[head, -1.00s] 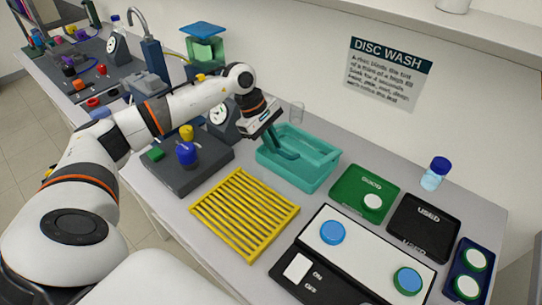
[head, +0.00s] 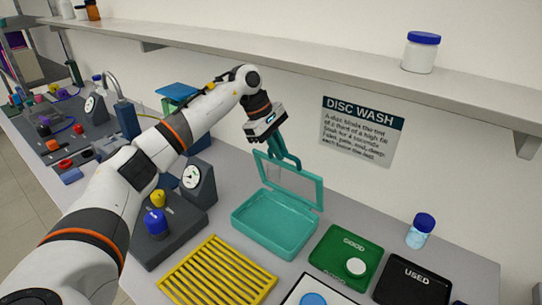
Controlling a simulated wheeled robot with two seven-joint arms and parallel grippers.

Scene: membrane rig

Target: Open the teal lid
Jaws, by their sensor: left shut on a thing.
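The teal box (head: 275,235) stands on the bench in front of the wall, its inside exposed from above. Its teal lid (head: 319,192), a frame with a clear pane, stands raised and steep along the box's back edge. My left gripper (head: 284,158) is above the box, shut on the lid at its upper edge. The exact grip contact is partly hidden by the fingers. My right gripper is not in view.
A yellow rack (head: 218,272) lies in front of the box. A green tray (head: 345,257) and a black tray (head: 411,283) are to the right. A dial gauge (head: 198,185) stands to the left. A shelf (head: 330,72) runs above along the wall.

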